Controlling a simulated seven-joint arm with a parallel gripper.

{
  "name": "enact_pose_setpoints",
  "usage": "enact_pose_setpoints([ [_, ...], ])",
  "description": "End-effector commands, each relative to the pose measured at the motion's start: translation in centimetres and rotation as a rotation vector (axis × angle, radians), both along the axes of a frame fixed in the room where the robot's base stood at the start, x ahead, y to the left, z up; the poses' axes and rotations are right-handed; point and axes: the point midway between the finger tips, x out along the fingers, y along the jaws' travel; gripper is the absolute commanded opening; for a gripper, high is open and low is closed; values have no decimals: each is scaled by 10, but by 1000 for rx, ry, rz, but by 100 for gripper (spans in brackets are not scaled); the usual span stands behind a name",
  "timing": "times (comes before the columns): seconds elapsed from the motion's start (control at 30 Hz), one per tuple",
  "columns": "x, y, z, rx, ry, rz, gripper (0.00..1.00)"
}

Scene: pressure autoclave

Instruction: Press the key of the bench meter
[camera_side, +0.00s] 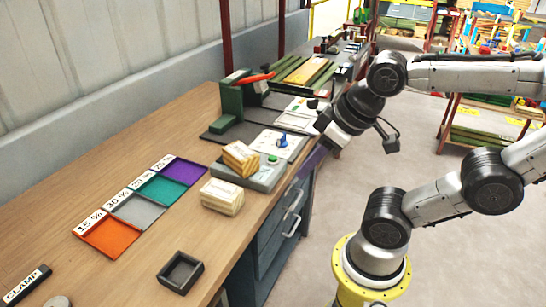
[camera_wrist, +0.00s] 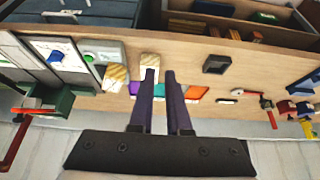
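A low grey unit with a round green key, which looks like the bench meter (camera_side: 262,181), sits near the bench's front edge in the side view. Its green key (camera_side: 272,159) is uncovered, and a wood-coloured block (camera_side: 240,158) sits at its left end, seemingly on or against it. In the wrist view the green key (camera_wrist: 89,58) is at the upper left. My gripper (camera_side: 310,166) is to the right of the unit by the bench edge, apart from the key. In the wrist view its dark purple fingers (camera_wrist: 161,73) have a narrow empty gap between them.
A panel with a blue knob (camera_side: 282,141) lies behind the unit. A green press with a red lever (camera_side: 235,104) stands farther back. A pale block stack (camera_side: 222,196), coloured trays (camera_side: 108,237) and a dark open box (camera_side: 180,271) are on the bench.

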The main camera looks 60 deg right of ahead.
Motion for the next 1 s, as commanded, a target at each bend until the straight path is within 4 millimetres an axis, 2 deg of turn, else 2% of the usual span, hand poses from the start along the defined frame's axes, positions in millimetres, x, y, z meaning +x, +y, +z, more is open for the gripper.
enact_pose_setpoints([
  [0.03, 0, 0, 0, 0, 0, 0, 5],
  [0.07, 0, 0, 0, 0, 0, 0, 0],
  [1.0, 0, 0, 0, 0, 0, 0, 0],
])
